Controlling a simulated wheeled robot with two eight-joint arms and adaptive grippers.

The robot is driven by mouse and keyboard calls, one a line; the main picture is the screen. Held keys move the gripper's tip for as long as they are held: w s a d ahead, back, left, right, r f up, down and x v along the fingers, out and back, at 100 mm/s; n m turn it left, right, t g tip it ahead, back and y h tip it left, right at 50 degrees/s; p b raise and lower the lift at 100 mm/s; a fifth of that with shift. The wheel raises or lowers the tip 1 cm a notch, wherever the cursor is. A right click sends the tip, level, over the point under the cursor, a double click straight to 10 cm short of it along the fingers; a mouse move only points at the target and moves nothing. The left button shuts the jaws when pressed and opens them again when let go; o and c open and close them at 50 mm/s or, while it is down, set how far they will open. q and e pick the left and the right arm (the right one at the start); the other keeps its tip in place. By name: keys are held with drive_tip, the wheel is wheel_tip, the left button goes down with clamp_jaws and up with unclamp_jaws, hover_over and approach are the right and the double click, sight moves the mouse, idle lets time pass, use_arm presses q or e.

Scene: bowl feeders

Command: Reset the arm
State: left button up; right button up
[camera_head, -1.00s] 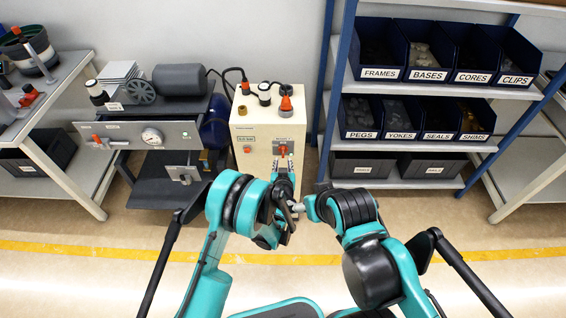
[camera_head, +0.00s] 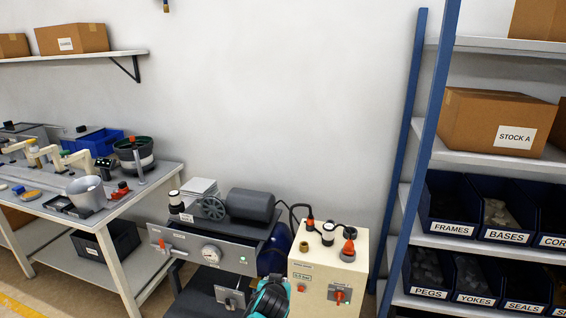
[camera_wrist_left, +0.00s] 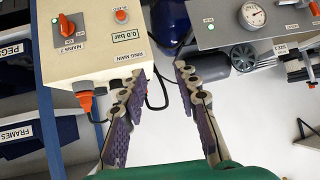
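My left gripper (camera_wrist_left: 160,75) is open in the left wrist view, with its two purple-padded fingers apart and nothing between them. Its fingertips appear near the cream control box (camera_wrist_left: 75,42), which reads 0.0 bar; I cannot tell the exact distance. In the head view, a teal and black part of my arm (camera_head: 270,299) shows at the bottom edge, in front of the cream control box (camera_head: 325,278). The fingers are not clear there. My right gripper is in neither view.
A compressor unit with a gauge (camera_head: 211,254) stands left of the control box. A workbench (camera_head: 138,187) with a bowl feeder (camera_head: 134,155) is at the left. A blue-posted shelf rack (camera_head: 436,130) with labelled bins is at the right. The wall between is bare.

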use_arm(q)
drive_tip(key=s+a+r+g, duration=0.2)
drive_tip(key=s+a+r, duration=0.3)
drive_tip(key=s+a, duration=0.9)
drive_tip(key=s, duration=0.5)
drive_tip(key=s+a+f+n+g, duration=0.1)
drive_tip(key=s+a, duration=0.1)
drive_tip(key=s, duration=0.6)
drive_tip(key=shift+s+f, duration=0.15)
drive_tip(key=shift+f, duration=0.15)
